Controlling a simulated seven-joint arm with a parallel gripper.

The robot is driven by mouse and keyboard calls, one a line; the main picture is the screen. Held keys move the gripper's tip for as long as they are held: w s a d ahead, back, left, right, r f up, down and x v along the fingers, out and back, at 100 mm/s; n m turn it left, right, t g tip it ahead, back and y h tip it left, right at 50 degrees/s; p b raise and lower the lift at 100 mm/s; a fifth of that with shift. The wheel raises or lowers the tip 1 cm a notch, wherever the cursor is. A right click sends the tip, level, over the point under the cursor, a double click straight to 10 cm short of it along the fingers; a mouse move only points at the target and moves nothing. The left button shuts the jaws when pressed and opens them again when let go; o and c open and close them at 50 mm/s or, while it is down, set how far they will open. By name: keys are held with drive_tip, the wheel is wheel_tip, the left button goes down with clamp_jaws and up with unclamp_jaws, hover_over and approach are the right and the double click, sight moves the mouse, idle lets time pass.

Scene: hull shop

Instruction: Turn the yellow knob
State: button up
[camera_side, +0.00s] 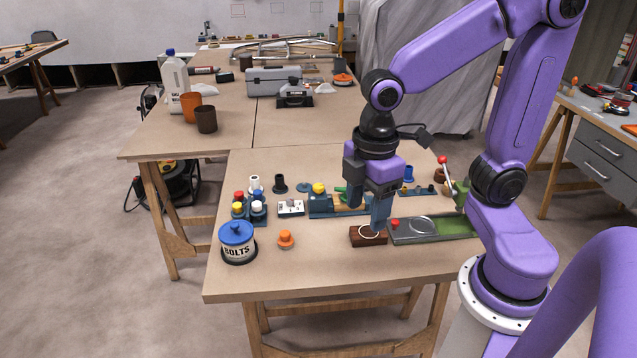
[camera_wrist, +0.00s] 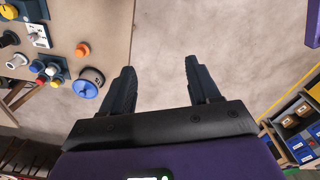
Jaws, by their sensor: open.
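A round yellow knob (camera_side: 319,188) sits on a blue-grey fixture (camera_side: 322,206) in the middle of the workbench. In the wrist view a yellow knob (camera_wrist: 9,10) shows at the upper left corner, partly cut off. My gripper (camera_side: 380,222) points down to the right of the knob, near a dark wooden block with a white ring (camera_side: 368,236). It is apart from the knob. In the wrist view my gripper (camera_wrist: 158,68) has its two fingers spread, with only floor showing between them.
Left of the knob stand a white switch plate (camera_side: 291,208), a cluster of coloured knobs (camera_side: 248,208), an orange knob (camera_side: 286,239) and a blue-lidded bolts tin (camera_side: 238,243). A green fixture with a red-tipped lever (camera_side: 453,183) is at right. The front of the bench is clear.

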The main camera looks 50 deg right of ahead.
drive_tip(key=w+d+n, duration=0.1)
drive_tip(key=w+d, duration=0.1)
drive_tip(key=w, duration=0.9)
drive_tip(key=n, duration=0.3)
hover_over(318, 186)
wheel_tip(318, 186, down, 4)
wheel_tip(318, 186, down, 17)
drive_tip(key=shift+d+r, duration=0.1)
drive_tip(key=shift+r, duration=0.05)
drive_tip(key=c, duration=1)
